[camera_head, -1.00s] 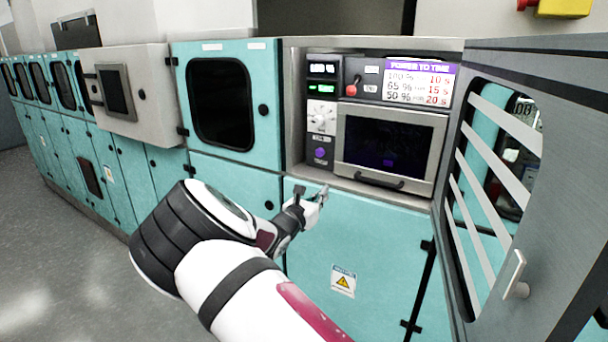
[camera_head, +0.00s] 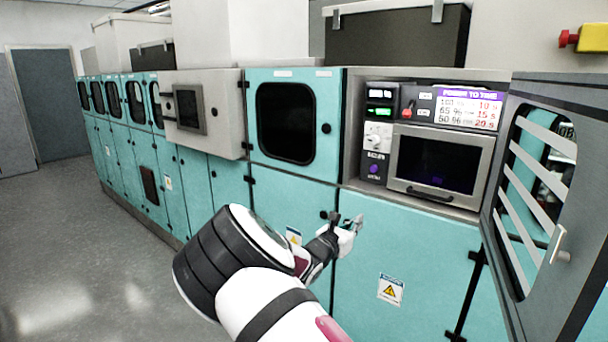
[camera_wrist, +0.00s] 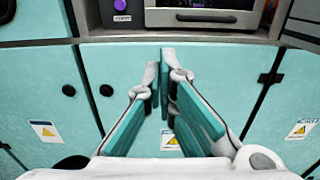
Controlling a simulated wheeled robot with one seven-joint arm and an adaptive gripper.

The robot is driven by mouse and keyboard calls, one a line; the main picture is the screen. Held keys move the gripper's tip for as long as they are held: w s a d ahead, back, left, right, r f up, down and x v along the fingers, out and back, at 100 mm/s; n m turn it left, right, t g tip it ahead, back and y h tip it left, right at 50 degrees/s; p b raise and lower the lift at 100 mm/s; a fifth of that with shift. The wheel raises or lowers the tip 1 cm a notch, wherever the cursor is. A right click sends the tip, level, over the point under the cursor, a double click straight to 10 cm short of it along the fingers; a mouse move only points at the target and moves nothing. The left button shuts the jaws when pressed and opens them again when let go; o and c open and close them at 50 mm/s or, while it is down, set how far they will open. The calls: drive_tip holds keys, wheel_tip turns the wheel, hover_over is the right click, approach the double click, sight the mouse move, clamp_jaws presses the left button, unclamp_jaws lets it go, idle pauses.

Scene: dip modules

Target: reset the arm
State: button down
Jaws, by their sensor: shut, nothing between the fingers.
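My gripper (camera_head: 352,223) is in the head view, in front of the teal cabinet front and below the control panel. In the wrist view my gripper (camera_wrist: 164,70) points at the teal cabinet doors, with its two fingers brought together at the tips. Nothing shows between the fingers. My arm reaches up from the bottom of the head view, bent at a black-banded joint.
A recessed control panel (camera_head: 378,140) with a screened drawer (camera_head: 438,163) sits above my gripper. A grey slatted door (camera_head: 590,200) stands open at the right. Teal cabinets (camera_head: 210,176) run left. The grey floor (camera_head: 60,240) at left is clear.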

drive_tip(key=s+d+r+m+g+y, duration=0.1)
drive_tip(key=s+d+r+m+g, duration=0.3)
drive_tip(key=s+d+m, duration=0.45)
drive_tip(key=s+d+r+m+g, duration=0.3)
drive_tip(key=s+d+m+g, duration=0.4)
drive_tip(key=s, duration=0.3)
drive_tip(key=s+a+r+m+y, duration=0.2)
drive_tip(key=s+a+m+y, duration=0.1)
drive_tip(key=s, duration=0.7)
drive_tip(key=s+a+r+m+t+y, duration=0.1)
drive_tip(key=s+a+r+m+y, duration=0.2)
drive_tip(key=s, duration=0.7)
drive_tip(key=s+a+r+m+t+y, duration=0.1)
drive_tip(key=s+a+r+m+y, duration=0.2)
drive_tip(key=s+m, duration=0.4)
drive_tip(key=s+a+y, duration=0.1)
drive_tip(key=s+a, duration=0.1)
drive_tip(key=s, duration=0.1)
drive_tip(key=c, duration=2.3)
unclamp_jaws()
drive_tip(key=shift+s, duration=0.1)
